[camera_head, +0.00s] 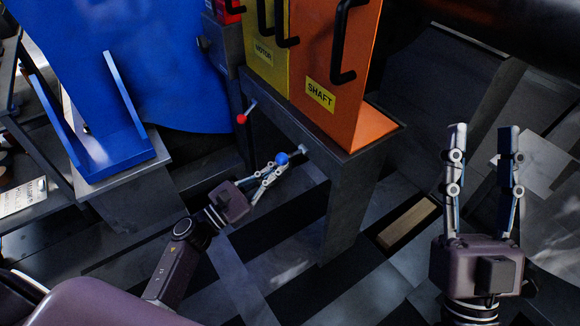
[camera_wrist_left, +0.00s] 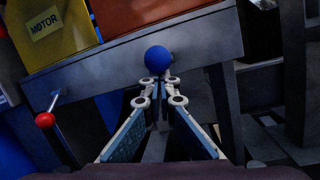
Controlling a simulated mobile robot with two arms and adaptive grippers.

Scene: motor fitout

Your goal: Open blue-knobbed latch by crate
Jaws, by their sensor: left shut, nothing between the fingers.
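The blue-knobbed latch (camera_head: 282,158) sticks out from the front of a dark grey stand, below an orange crate (camera_head: 345,60) labelled SHAFT. My left gripper (camera_head: 275,169) is shut and empty, with its fingertips right at the blue knob. In the left wrist view the round blue knob (camera_wrist_left: 158,60) sits just beyond the closed fingertips (camera_wrist_left: 158,80); I cannot tell whether they touch it. My right gripper (camera_head: 483,128) is open and empty, pointing up at the right, away from the stand.
A red-knobbed latch (camera_head: 242,118) sits left on the same stand (camera_head: 342,205), under a yellow crate (camera_head: 265,50) labelled MOTOR. A blue bracket (camera_head: 115,150) stands on a grey block at the left. A wooden block (camera_head: 407,222) lies low between my grippers.

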